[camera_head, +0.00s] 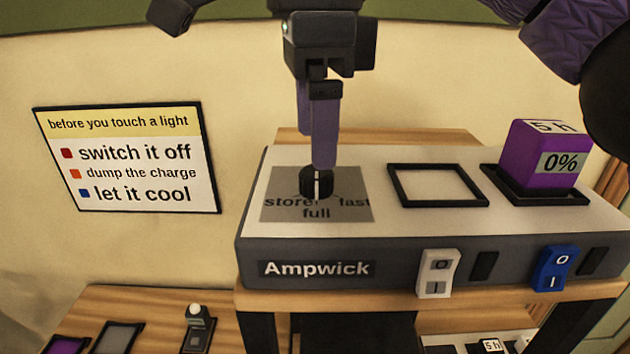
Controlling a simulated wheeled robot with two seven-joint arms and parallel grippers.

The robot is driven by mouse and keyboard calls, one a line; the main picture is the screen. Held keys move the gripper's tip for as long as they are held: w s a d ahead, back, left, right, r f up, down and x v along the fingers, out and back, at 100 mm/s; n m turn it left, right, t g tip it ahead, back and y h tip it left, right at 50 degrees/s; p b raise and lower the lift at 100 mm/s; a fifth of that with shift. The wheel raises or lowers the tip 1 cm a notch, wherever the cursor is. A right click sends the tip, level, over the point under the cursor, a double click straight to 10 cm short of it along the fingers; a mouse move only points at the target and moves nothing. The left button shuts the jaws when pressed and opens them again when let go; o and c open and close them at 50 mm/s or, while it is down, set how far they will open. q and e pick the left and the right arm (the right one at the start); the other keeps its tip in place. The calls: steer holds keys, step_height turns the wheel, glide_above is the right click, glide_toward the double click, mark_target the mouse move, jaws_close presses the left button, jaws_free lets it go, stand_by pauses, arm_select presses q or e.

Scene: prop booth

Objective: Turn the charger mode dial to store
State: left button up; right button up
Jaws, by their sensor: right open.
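The charger (420,222) is a wide white-topped, grey-fronted box labelled Ampwick. Its mode dial (317,184) is a small black knob on a grey panel (352,210) at the left of the top. The panel reads store at left, full at front and fast at right. The dial's white mark points forward, toward full. My right gripper (322,160) points down from above with its purple fingers at the dial. It is open; the fingers overlap in this view, and I cannot tell whether they touch the knob. My left gripper is not in view.
An empty black-framed bay (398,198) lies right of the dial. A purple block marked 0% (535,145) sits in a black tray (500,184). White (437,272) and blue (555,268) switches are on the front. A sign (130,157) hangs on the wall.

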mark_target(316, 181)
step_height(316, 181, down, 4)
steer(key=shift+s+r, duration=0.1)
jaws_close()
stand_by(0.4)
